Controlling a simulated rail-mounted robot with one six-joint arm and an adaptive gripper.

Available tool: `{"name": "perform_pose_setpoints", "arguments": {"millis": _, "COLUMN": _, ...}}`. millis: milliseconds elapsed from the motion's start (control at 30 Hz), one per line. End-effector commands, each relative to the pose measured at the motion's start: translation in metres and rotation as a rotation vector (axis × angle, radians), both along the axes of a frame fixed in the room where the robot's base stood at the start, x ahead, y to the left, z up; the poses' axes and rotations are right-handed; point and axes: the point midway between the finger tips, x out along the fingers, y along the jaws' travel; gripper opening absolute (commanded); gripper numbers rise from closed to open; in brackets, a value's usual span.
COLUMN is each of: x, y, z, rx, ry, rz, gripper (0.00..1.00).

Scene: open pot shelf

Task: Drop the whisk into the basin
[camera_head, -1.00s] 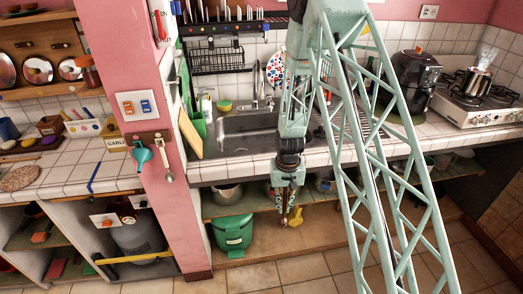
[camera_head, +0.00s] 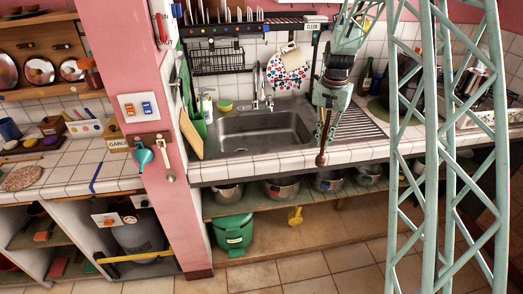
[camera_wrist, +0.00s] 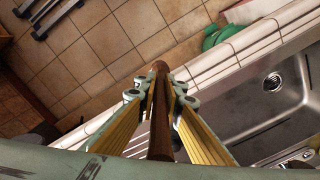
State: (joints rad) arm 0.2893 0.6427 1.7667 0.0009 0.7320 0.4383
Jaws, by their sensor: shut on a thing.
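My gripper (camera_head: 325,122) is shut on a brown wooden stick with a thicker lower end, which I take for the whisk (camera_head: 321,158). In the wrist view its brown shaft (camera_wrist: 161,115) runs between the yellow finger pads of my gripper (camera_wrist: 161,95). The whisk hangs roughly upright, its lower end in front of the counter's front edge in the head view. The steel sink basin (camera_head: 262,130) lies to the left of my gripper. It also shows at the right of the wrist view (camera_wrist: 260,115), with its drain visible and its bowl empty there.
The tiled counter edge (camera_head: 425,148) lies behind the whisk. A tap (camera_head: 257,90) stands behind the basin, and a ribbed drainer (camera_head: 360,125) is to its right. Several pots (camera_head: 282,188) and a green bucket (camera_head: 233,233) sit below. A pink pillar (camera_head: 160,190) stands left.

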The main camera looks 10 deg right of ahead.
Motion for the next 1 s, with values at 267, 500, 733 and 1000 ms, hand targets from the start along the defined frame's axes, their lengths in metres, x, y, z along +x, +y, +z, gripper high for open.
{"name": "perform_pose_setpoints", "arguments": {"millis": 267, "x": 0.016, "y": -0.009, "z": 0.031, "rx": 0.000, "ry": 0.000, "rz": -0.011, "gripper": 0.00}}
{"name": "perform_pose_setpoints", "arguments": {"millis": 500, "x": 0.046, "y": 0.011, "z": 0.033, "rx": 0.001, "ry": 0.001, "rz": 0.080, "gripper": 0.00}}
{"name": "perform_pose_setpoints", "arguments": {"millis": 733, "x": 0.087, "y": 0.043, "z": 0.033, "rx": 0.001, "ry": -0.001, "rz": 0.217, "gripper": 0.00}}
{"name": "perform_pose_setpoints", "arguments": {"millis": 1000, "x": 0.133, "y": 0.089, "z": 0.031, "rx": 0.001, "ry": -0.001, "rz": 0.386, "gripper": 0.00}}
